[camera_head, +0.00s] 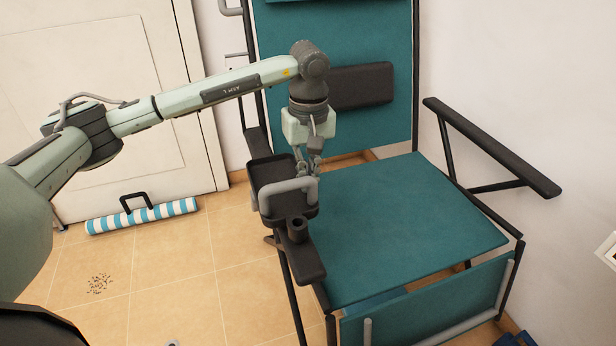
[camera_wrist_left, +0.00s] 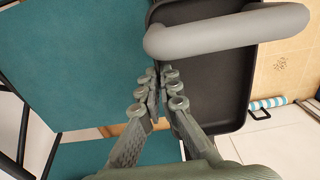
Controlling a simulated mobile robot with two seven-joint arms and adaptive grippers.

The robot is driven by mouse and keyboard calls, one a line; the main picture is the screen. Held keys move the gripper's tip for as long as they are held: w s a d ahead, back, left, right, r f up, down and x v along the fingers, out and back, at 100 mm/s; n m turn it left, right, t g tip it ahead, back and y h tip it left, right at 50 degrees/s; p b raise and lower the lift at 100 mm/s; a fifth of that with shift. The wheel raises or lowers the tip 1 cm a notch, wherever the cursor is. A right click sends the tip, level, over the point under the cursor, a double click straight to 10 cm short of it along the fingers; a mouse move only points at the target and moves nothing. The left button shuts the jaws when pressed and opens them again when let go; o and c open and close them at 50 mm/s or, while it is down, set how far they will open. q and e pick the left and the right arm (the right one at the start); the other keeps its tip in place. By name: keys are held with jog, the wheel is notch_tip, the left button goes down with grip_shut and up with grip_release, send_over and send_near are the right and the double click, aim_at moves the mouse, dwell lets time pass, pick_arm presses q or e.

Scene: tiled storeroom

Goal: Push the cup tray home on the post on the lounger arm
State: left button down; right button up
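The black cup tray (camera_head: 266,176) with a grey tube handle (camera_head: 289,185) is at the left arm (camera_head: 303,258) of the teal lounger (camera_head: 410,226). A short black hollow cylinder (camera_head: 297,229) stands at the tray's near end. I cannot make out a separate post or whether the tray is fully seated. My left gripper (camera_head: 309,172) points down at the tray's right side, behind the handle. In the left wrist view its fingers (camera_wrist_left: 161,74) are close together, beside the tray (camera_wrist_left: 222,85) and handle (camera_wrist_left: 225,33), with nothing visible between them. Contact is unclear. My right gripper is out of view.
The lounger's other arm (camera_head: 490,147) is bare, near the right wall. A blue-and-white striped roll (camera_head: 142,217) with a black handle lies on the tiles by the white door (camera_head: 88,100). Small dark specks (camera_head: 99,283) lie on the floor. Open floor is left of the lounger.

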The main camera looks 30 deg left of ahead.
pick_arm(q)
jog(key=shift+f+b, duration=0.75)
jog(key=shift+f, duration=0.25)
jog(key=c, duration=1.6)
grip_release()
jog(key=shift+c, duration=0.2)
jog(key=shift+r, duration=0.15)
notch_tip(320, 180, up, 12)
